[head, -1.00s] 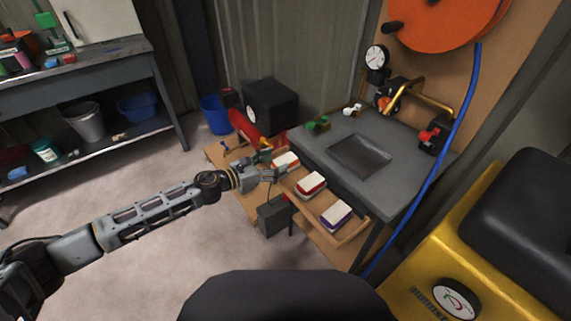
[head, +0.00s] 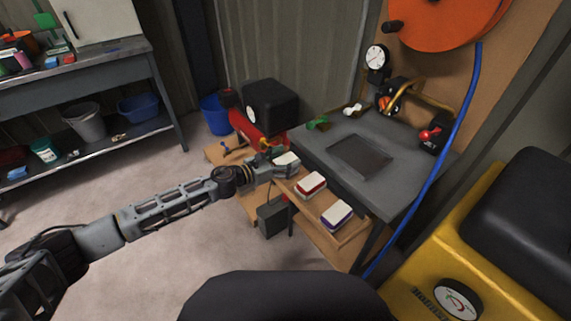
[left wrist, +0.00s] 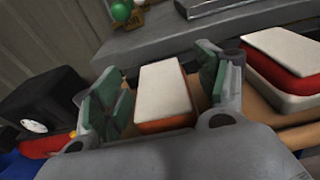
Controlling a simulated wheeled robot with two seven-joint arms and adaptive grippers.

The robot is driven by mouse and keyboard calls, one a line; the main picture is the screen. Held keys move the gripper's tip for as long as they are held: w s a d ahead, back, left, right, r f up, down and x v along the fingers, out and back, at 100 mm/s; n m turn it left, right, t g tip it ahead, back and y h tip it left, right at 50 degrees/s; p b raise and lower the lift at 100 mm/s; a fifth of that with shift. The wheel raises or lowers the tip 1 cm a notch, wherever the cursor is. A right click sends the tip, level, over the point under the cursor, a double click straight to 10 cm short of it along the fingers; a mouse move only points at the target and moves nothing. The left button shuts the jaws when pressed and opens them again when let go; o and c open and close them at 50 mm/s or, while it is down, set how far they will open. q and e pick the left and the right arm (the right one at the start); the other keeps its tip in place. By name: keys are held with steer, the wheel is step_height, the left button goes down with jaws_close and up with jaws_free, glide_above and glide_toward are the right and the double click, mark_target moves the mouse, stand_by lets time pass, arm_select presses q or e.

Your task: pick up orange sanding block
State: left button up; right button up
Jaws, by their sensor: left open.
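The orange sanding block (left wrist: 163,97) has a white top and an orange lower part. In the left wrist view it lies between the two green-padded fingers of my left gripper (left wrist: 160,88), which is open, with a gap on each side. In the head view the left gripper (head: 287,167) is at the block's place on the wooden shelf, and only the block's white top (head: 286,158) shows past it. My right gripper is not in view.
A red block (head: 311,185) and a purple block (head: 337,214), both white-topped, lie farther along the wooden shelf. The grey bench top (head: 410,165) rises just behind. A black box (head: 271,103) and red compressor tank (head: 243,126) stand left of the bench.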

arm_select(q)
steer(key=c, duration=1.1)
steer(key=shift+r, duration=0.2)
